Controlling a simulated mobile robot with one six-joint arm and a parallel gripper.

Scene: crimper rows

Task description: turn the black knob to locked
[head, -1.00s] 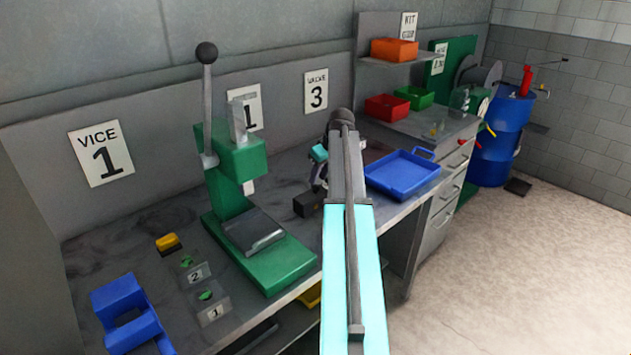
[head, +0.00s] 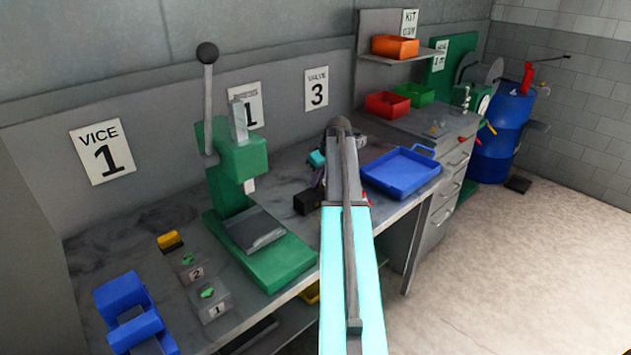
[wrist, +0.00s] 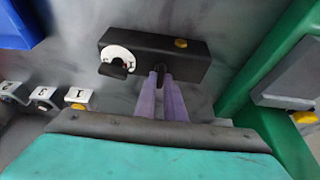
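A black box (wrist: 165,58) lies on the bench and fills the upper middle of the wrist view. On its left part is a white dial (wrist: 118,53), with the black knob (wrist: 113,70) at the dial's lower edge. A yellow button (wrist: 181,43) is on the box's right part. My gripper (wrist: 162,72) has its two purple fingers close together and appears shut. Its tips are at the box's near edge, right of the knob and apart from it. In the head view the box (head: 307,201) shows beside my arm; its dial cannot be made out.
A green press (head: 265,255) stands left of the box, and a blue tray (head: 401,174) lies to the right. Small number tags (wrist: 43,97) stand left in the wrist view. A blue vice (head: 133,312) is at the bench's near left.

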